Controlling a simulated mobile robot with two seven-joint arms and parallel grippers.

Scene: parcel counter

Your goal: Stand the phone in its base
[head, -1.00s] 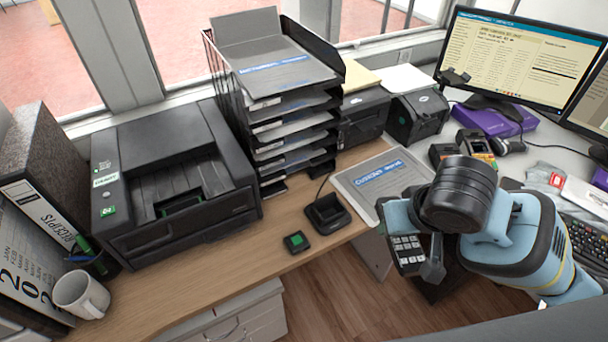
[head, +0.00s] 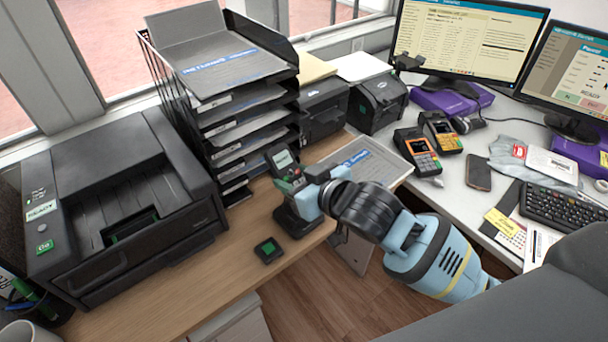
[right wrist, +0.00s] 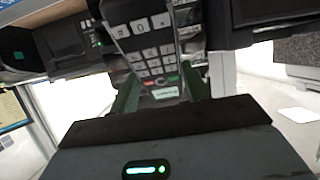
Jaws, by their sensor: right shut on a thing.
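The phone (head: 282,158) is a dark handset with a small pale screen, held roughly upright and slightly tilted. My right gripper (head: 304,192) is shut on it; in the right wrist view the phone's keypad (right wrist: 150,45) shows between the fingers. The black base (head: 290,222) sits on the wooden counter directly below the gripper. The gripper hides the phone's lower part, so I cannot tell whether it touches the base or is in its slot. My left gripper is not in view.
A small black box with a green top (head: 268,250) lies left of the base. The paper tray stack (head: 235,120) stands close behind, and the printer (head: 120,210) is at left. The counter's front edge is near.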

